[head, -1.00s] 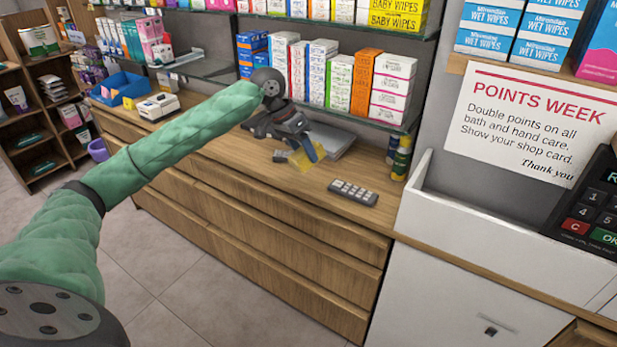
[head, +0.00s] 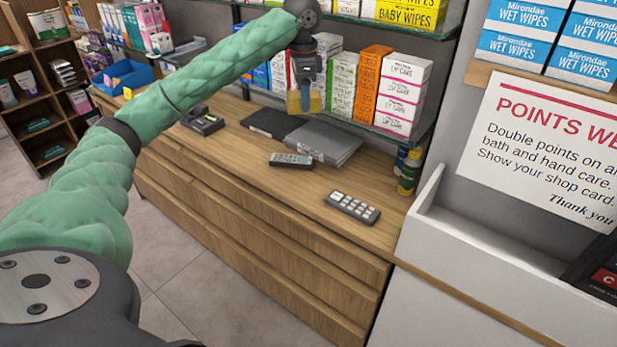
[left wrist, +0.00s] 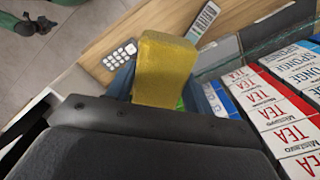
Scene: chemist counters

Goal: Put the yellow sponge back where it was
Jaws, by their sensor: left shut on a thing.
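The yellow sponge (left wrist: 165,68) is held between the fingers of my left gripper in the left wrist view, its far end standing out beyond them. In the head view the left gripper (head: 304,92) hangs in front of the boxes on the lower shelf, above the back of the wooden counter (head: 240,165). The sponge shows there only as a small yellow patch (head: 312,103) at the fingertips. The gripper is shut on the sponge, clear of the counter top. My right gripper is in neither view.
On the counter lie grey binders (head: 325,142), a dark remote (head: 291,160), a keypad (head: 352,207) and a black device (head: 203,120). Bottles (head: 410,172) stand at the right end. A shelf of boxes (head: 371,84) is close behind the gripper. The counter's front strip is clear.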

